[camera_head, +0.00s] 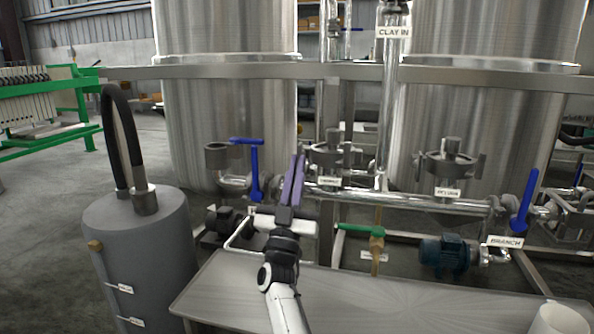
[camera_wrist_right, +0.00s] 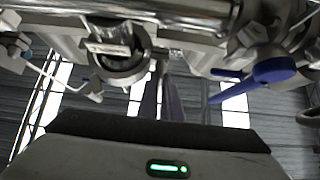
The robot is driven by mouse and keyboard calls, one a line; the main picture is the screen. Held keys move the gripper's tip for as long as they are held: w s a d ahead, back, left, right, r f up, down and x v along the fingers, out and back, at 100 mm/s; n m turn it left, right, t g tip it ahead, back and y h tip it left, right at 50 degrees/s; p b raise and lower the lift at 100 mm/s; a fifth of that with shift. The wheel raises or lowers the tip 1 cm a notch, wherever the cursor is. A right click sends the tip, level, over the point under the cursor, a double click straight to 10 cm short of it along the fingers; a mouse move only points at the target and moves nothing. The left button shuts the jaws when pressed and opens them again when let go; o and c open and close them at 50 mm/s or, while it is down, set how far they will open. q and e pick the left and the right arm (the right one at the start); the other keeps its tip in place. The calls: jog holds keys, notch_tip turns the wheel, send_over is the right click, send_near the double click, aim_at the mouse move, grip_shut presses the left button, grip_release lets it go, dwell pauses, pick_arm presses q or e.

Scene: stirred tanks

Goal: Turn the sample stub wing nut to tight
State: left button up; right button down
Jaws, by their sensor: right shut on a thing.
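My right gripper (camera_head: 296,162) reaches up from the bottom middle in the head view, its two purple fingers close together at the left side of a capped, clamped pipe stub (camera_head: 333,150). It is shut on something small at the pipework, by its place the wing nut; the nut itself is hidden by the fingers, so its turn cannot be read. In the right wrist view the dark fingers (camera_wrist_right: 163,98) point up to the pipes beside a round clamped fitting (camera_wrist_right: 122,62). My left gripper is not in view.
Blue levers stand left (camera_head: 256,172) and right (camera_head: 525,200) of the stubs. Another clamped stub (camera_head: 449,160) is at right, with a green-handled valve (camera_head: 357,231) and a blue pump (camera_head: 444,253) below.

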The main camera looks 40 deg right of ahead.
jog(key=c, duration=1.8)
grip_release()
jog(key=shift+d+r, duration=0.1)
jog(key=shift+r, duration=0.2)
jog(key=shift+f, duration=0.1)
jog(key=shift+s+f, duration=0.1)
